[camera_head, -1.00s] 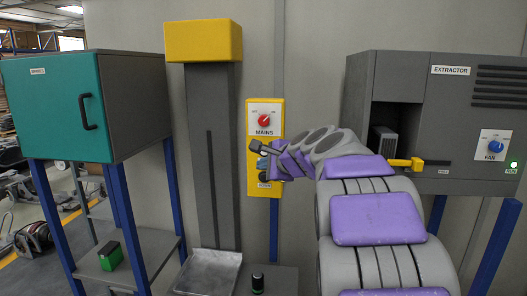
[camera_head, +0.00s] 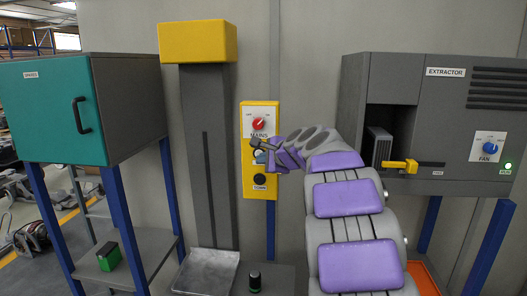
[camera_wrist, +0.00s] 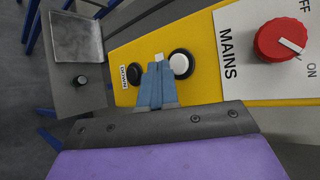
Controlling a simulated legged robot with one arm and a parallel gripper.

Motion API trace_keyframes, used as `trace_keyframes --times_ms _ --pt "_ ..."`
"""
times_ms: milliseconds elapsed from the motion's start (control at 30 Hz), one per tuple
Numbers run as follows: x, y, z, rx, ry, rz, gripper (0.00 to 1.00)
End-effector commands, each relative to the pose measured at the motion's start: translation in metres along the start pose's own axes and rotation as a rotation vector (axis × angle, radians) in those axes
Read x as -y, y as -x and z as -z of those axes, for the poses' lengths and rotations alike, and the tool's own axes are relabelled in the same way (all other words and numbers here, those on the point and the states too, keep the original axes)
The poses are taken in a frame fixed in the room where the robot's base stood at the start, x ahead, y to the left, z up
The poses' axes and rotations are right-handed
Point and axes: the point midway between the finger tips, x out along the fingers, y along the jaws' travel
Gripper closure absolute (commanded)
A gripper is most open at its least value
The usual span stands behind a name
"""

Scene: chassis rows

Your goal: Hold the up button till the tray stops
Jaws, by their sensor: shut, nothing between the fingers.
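The yellow control panel (camera_head: 248,182) carries the red MAINS knob (camera_head: 259,123) and the black DOWN button (camera_head: 260,179). My gripper (camera_head: 259,153) is in front of the panel, between knob and DOWN button, hiding part of it. In the wrist view its blue fingers (camera_wrist: 157,84) are shut and empty, beside a white button (camera_wrist: 180,64) in a black ring, on the side toward DOWN (camera_wrist: 133,75). Contact with the white button cannot be told. The metal tray (camera_head: 208,270) is low at the column (camera_head: 208,150); it also shows in the wrist view (camera_wrist: 77,38).
A teal cabinet (camera_head: 50,110) on blue legs stands left, with a green-and-black block (camera_head: 109,256) on its lower shelf. The grey extractor unit (camera_head: 440,120), with a yellow slide handle (camera_head: 399,166), is at right. A small black knob (camera_head: 255,282) is beside the tray.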

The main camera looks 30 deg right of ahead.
Motion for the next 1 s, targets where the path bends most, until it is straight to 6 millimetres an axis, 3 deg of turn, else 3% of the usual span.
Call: trace_keyframes --times_ms 267,667,1000 --pt "0.006 -0.009 -0.004 -0.001 0.007 0.0 1.0" --pt "0.008 -0.008 0.012 0.0 -0.002 0.0 1.0" --pt "0.006 -0.009 0.001 -0.001 0.004 0.0 1.0"
